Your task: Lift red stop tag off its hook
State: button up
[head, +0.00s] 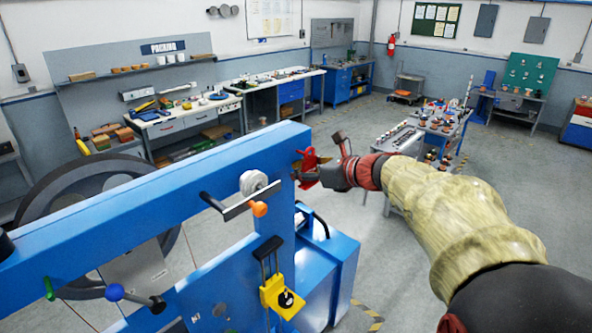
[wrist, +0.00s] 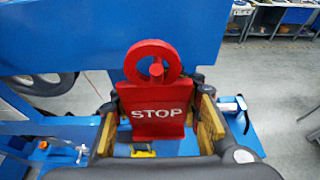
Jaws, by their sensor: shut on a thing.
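The red stop tag (wrist: 158,125), a flat plate lettered STOP with a ring on top, stands upright in front of the blue beam in the wrist view. My gripper (wrist: 156,97) is shut on the plate, with a yellow-padded finger at each side edge. A small red peg end (wrist: 156,70), seemingly the hook, shows inside the ring. I cannot tell whether the ring rests on it or is clear of it. In the head view my gripper (head: 318,172) is at the right end of the blue beam, where only a little of the red tag (head: 306,160) shows.
The blue machine frame (head: 160,178) fills the left front, with a large dark wheel (head: 40,200) behind it. An orange-tipped lever (head: 258,209) and a yellow block (head: 280,296) stick out from it. A cart (head: 425,140) with small parts stands behind my arm. Floor between is clear.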

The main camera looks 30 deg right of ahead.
aim_at(312, 183)
jog(key=shift+s+d+r, duration=0.2)
jog(key=shift+s+r, duration=0.05)
jog(key=shift+r, duration=0.1)
jog(key=shift+c, duration=0.2)
jog(key=shift+o, duration=0.2)
jog(key=shift+s+r, duration=0.15)
jog(key=shift+s, duration=0.3)
jog(key=shift+s+d, duration=0.35)
jog(key=shift+s, duration=0.35)
jog(key=shift+s, duration=0.1)
jog(key=shift+s, duration=0.15)
jog(key=shift+s+d, duration=0.3)
jog(key=shift+s, duration=0.35)
jog(key=shift+s+d, duration=0.15)
jog(key=shift+s, duration=0.2)
jog(key=shift+s+d, duration=0.1)
jog(key=shift+s, duration=0.2)
